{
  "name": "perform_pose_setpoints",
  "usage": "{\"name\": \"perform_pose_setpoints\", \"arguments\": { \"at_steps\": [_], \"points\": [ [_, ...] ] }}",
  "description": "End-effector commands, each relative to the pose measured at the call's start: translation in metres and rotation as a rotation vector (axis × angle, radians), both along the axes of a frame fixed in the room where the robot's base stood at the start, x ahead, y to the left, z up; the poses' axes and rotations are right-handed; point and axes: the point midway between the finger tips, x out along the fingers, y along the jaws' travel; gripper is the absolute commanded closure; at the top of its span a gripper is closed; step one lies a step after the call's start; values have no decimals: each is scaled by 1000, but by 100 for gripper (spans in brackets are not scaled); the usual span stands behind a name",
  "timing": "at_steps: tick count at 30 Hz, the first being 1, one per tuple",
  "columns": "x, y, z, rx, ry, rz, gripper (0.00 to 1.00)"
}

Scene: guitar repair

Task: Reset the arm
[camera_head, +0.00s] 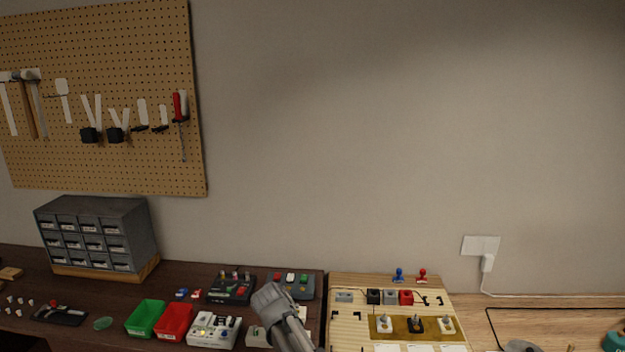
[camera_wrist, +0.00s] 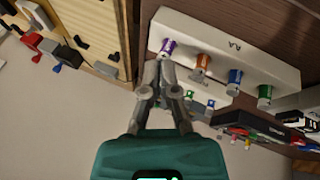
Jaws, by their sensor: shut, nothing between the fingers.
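My gripper (camera_wrist: 163,92) shows in the wrist view with its two grey fingers together and nothing between them. Its fingertips are close to a purple knob (camera_wrist: 168,47) on a white box; I cannot tell whether they touch it. In the head view my grey arm (camera_head: 284,318) rises from the bottom edge, in front of the dark bench and left of the light wooden board. The fingers cannot be made out in that view.
The white box (camera_wrist: 222,50) also carries orange, blue and green knobs. A wooden board (camera_head: 343,325) with switches stands right of my arm. Red (camera_head: 174,321) and green (camera_head: 145,318) bins, pedals and a drawer cabinet (camera_head: 98,235) are on the left.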

Motion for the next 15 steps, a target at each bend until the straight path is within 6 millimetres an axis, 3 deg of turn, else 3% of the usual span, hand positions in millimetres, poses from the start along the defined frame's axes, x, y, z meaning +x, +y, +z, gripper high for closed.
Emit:
{"name": "perform_pose_setpoints", "arguments": {
  "at_steps": [1, 3, 15],
  "points": [
    [-8, -21, -2, 13, 23, -20, 100],
    [-16, -41, -5, 33, 54, -40, 100],
    [-74, -143, -18, 174, 216, -137, 100]
  ]
}}
